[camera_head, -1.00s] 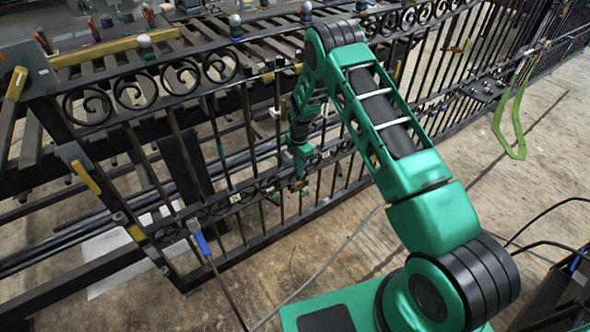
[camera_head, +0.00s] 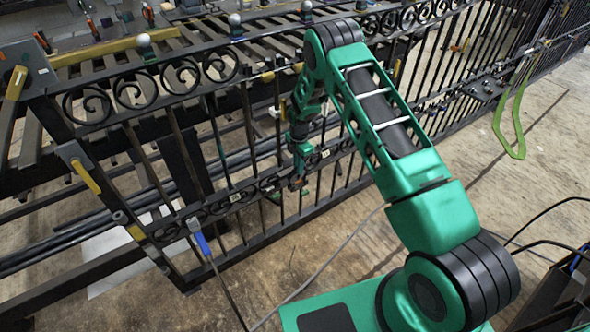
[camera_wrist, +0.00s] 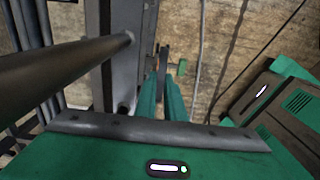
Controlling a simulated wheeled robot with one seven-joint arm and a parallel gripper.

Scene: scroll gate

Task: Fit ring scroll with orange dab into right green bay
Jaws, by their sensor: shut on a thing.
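My gripper (camera_head: 299,176) is low against the black gate, beside its lower scroll band (camera_head: 215,203). In the wrist view, its green fingers (camera_wrist: 161,98) are close together around a dark, narrow piece (camera_wrist: 164,61), seen nearly edge-on. I take this to be the ring scroll; its ring shape cannot be made out. A small orange-brown spot (camera_head: 296,187) shows at the fingertips in the head view. A small green part (camera_wrist: 181,67) shows just right of the held piece in the wrist view. I cannot tell whether it belongs to the right bay, or whether the scroll touches the gate.
The gate's upper scroll row (camera_head: 180,77) and upright bars stand close around my arm. A blue-handled tool (camera_head: 202,243) leans at the lower left. A green strap loop (camera_head: 511,125) hangs at the right. A thick bar (camera_wrist: 65,68) crosses the wrist view's left side. Concrete floor in front is mostly clear.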

